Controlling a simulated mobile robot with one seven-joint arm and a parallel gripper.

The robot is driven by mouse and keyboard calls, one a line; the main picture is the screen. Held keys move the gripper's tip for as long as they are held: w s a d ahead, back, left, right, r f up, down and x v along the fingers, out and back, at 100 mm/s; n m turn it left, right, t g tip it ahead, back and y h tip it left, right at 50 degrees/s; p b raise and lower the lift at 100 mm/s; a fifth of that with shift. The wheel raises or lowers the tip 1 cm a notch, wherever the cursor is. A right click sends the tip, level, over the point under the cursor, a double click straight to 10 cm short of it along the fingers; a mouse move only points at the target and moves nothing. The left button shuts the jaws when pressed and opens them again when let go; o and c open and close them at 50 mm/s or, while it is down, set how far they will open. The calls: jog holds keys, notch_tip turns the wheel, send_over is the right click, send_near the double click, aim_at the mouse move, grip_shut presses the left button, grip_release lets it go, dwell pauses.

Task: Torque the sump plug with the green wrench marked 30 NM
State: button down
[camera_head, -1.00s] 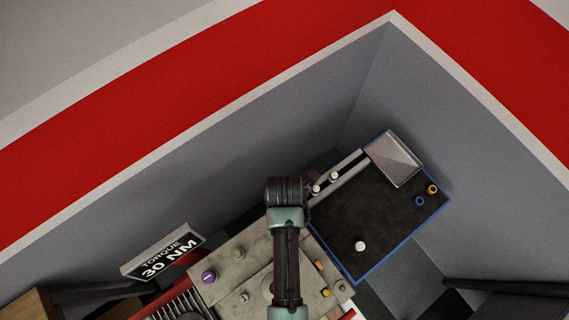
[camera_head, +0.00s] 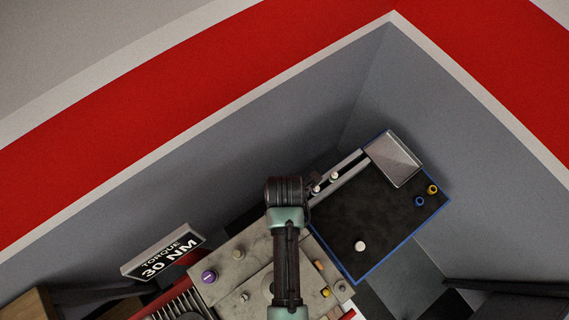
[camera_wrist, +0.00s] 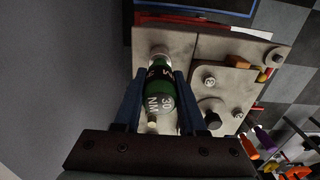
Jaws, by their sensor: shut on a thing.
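My gripper (camera_wrist: 160,80) has blue fingers on both sides of a green wrench (camera_wrist: 158,88) marked 30 NM and is shut on it. The wrench is held over the edge part of a grey engine block (camera_wrist: 228,48). A pale round end shows at the wrench's far end; I cannot tell whether it touches a plug. In the head view my arm covers the gripper and wrench. The block (camera_head: 225,262) there carries several bolts and a purple-topped plug (camera_head: 208,277). Which fitting is the sump plug is not clear.
A sign (camera_head: 164,253) reads TORQUE 30 NM, left of the block. A dark blue-edged tray (camera_head: 380,228) at right holds a metal box (camera_head: 394,160), blue and yellow rings and a pale knob. Grey walls stand close behind. Purple and orange tools (camera_wrist: 264,138) lie at lower right.

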jog(key=shift+m, duration=1.2)
jog(key=shift+m, duration=1.1)
jog(key=shift+m, duration=1.1)
jog(key=n, duration=0.4)
jog(key=shift+n, duration=0.4)
jog(key=n, duration=0.4)
